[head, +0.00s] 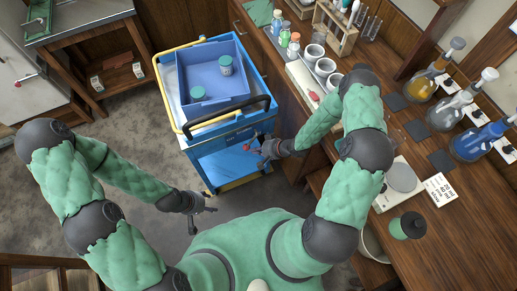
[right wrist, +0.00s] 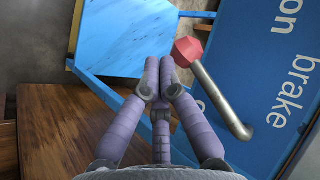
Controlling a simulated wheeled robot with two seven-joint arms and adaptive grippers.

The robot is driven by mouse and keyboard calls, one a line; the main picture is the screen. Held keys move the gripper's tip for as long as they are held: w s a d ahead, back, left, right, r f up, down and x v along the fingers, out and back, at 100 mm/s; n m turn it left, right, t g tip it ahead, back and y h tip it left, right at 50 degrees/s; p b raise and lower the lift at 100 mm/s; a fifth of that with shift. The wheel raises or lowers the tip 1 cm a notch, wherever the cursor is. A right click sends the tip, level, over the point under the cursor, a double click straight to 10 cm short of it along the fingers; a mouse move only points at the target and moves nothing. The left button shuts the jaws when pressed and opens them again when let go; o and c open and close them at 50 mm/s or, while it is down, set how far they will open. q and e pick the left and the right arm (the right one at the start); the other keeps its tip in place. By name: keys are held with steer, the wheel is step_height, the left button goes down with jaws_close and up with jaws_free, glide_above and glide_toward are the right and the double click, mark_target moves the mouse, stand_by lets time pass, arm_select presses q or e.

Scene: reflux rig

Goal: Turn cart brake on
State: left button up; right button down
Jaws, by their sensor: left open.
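The blue cart (head: 262,113) with yellow trim stands in front of me. Its brake lever is a bent metal rod (right wrist: 222,97) with a red faceted knob (right wrist: 187,50), on a blue panel marked "on" and "brake" (right wrist: 290,85). In the head view the red knob (head: 247,147) is small, on the cart's near side. My right gripper (head: 262,155) is beside the knob; in the right wrist view its fingers (right wrist: 160,68) are together with nothing between them, just left of the knob. Whether they touch it is unclear. My left gripper (head: 207,206) is open and empty, below the cart.
A blue bin (head: 213,75) with teal-lidded jars sits on the cart, and a black handle (head: 240,115) crosses its near end. A wooden bench (head: 440,240) with flasks, cups and a scale is close on the right. Grey floor (head: 135,130) is clear left of the cart.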

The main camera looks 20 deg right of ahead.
mark_target(246, 150)
arm_select(q)
steer(key=shift+a+p+v, duration=0.2)
steer(key=shift+p+v, duration=0.5)
steer(key=shift+v, duration=0.2)
arm_select(e)
steer(key=shift+s+a+r+m+y, duration=0.1)
steer(key=shift+a+r+y, duration=0.2)
steer(key=shift+a, duration=0.25)
steer(key=shift+w+a+r+m+y, duration=0.15)
steer(key=shift+a+r, duration=0.2)
steer(key=shift+a, duration=0.2)
steer(key=shift+s+a+r+m+y, duration=0.15)
steer(key=shift+a+r+y, duration=0.15)
steer(key=shift+a, duration=0.25)
steer(key=shift+a+r, duration=0.1)
steer(key=shift+r, duration=0.05)
arm_select(q)
steer(key=shift+a+r, duration=0.15)
arm_select(e)
steer(key=shift+a+r, duration=0.2)
arm_select(q)
steer(key=shift+a+r+p, duration=0.2)
steer(key=shift+r+p, duration=0.25)
steer(key=shift+p, duration=0.25)
arm_select(e)
steer(key=shift+a+r, duration=0.4)
steer(key=shift+r, duration=0.2)
steer(key=shift+r, duration=0.1)
steer(key=v, duration=1.2)
steer(key=shift+s, duration=0.2)
